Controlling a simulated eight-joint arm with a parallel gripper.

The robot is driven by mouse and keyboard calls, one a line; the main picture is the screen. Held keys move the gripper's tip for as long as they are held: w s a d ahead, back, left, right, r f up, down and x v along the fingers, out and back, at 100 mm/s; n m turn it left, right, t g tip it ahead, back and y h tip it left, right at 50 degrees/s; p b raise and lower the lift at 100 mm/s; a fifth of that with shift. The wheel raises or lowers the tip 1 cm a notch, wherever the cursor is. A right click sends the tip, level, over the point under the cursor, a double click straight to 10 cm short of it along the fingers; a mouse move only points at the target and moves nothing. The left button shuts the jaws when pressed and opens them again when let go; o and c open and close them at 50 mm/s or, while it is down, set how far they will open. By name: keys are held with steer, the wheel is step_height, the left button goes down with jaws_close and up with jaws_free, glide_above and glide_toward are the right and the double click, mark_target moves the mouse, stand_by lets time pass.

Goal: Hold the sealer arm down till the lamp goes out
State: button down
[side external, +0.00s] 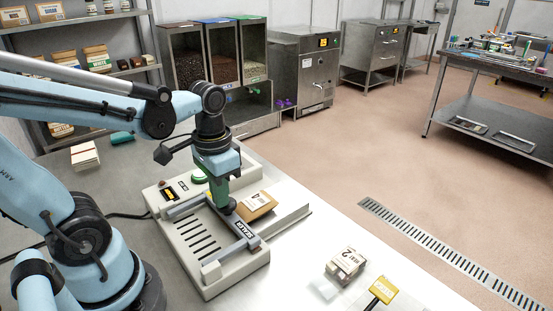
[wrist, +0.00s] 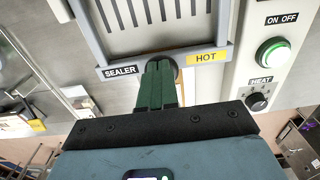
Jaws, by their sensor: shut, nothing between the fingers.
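The sealer (side external: 192,246) is a pale machine with a slotted bed on the steel table. Its grey sealer arm (side external: 246,243) is a frame lying low over the bed; whether it is fully down I cannot tell. In the wrist view the arm's bar (wrist: 146,61) carries SEALER and HOT labels. My gripper (side external: 225,207) has green fingers, shut and empty, pointing down at the arm's dark round knob (wrist: 176,62). They overlap it in the wrist view (wrist: 160,68); contact is unclear. A round green light (wrist: 272,53) under ON OFF looks bright.
A brown packet (side external: 256,206) marked 4 lies beside the sealer arm. A HEAT dial (wrist: 257,101) is below the green light. White packets (side external: 85,155) sit at the left.

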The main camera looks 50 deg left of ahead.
steer(key=shift+r, duration=0.1)
step_height(320, 180, up, 10)
stand_by(1.6)
steer(key=w+d+f+t, duration=0.3)
steer(key=w+f+t, duration=0.2)
steer(key=f+t, duration=0.1)
steer(key=shift+f+t, duration=0.25)
steer(key=shift+t, duration=0.35)
